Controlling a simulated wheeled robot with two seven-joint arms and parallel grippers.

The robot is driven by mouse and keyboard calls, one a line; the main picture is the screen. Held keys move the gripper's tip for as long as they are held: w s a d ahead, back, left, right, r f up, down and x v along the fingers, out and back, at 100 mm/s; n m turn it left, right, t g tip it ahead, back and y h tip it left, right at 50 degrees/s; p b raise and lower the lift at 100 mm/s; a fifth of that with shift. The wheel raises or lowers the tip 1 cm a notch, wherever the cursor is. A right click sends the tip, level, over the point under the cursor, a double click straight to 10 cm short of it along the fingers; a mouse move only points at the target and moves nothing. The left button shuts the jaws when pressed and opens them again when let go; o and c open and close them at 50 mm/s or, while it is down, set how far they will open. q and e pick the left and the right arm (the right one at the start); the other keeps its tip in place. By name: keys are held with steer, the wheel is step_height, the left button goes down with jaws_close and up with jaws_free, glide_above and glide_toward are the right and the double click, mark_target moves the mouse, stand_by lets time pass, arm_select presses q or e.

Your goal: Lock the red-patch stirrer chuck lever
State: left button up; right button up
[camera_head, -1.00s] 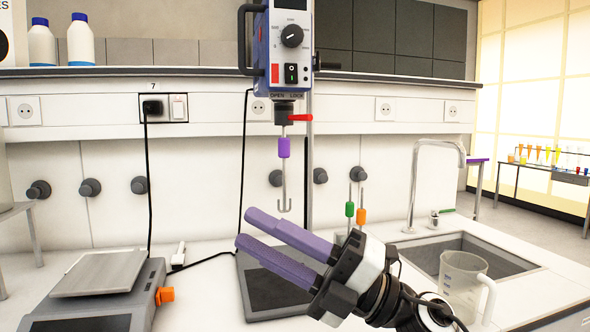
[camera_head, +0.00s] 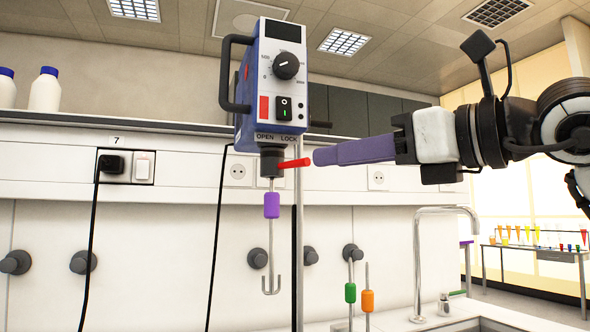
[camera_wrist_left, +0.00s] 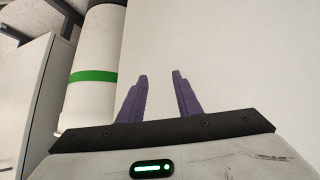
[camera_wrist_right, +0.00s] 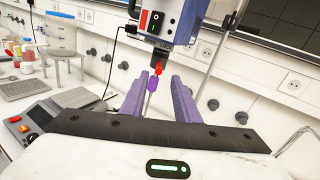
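The overhead stirrer (camera_head: 277,80) has a blue and grey body with a dial, a switch and a red patch (camera_head: 264,107). OPEN and LOCK are printed at its lower edge. Below is the dark chuck (camera_head: 271,161) with a red lever (camera_head: 294,163) pointing right. A rod with a purple collar (camera_head: 271,205) and a hooked end hangs from the chuck. My right gripper (camera_head: 318,156) is level with the lever, just right of its tip. In the right wrist view its fingers (camera_wrist_right: 169,80) are apart, with the lever (camera_wrist_right: 157,68) ahead of them. My left gripper (camera_wrist_left: 160,75) is open and empty.
Two rods with green (camera_head: 350,292) and orange (camera_head: 368,300) collars stand below right. A tap (camera_head: 418,255) and sink are farther right. White bottles (camera_head: 46,90) stand on the shelf at left. The stirrer's stand pole (camera_head: 299,240) is behind the rod.

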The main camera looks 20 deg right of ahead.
mark_target(311, 161)
steer(key=x, duration=0.8)
steer(key=shift+w+a+p, duration=0.25)
steer(key=shift+p, duration=0.1)
jaws_close()
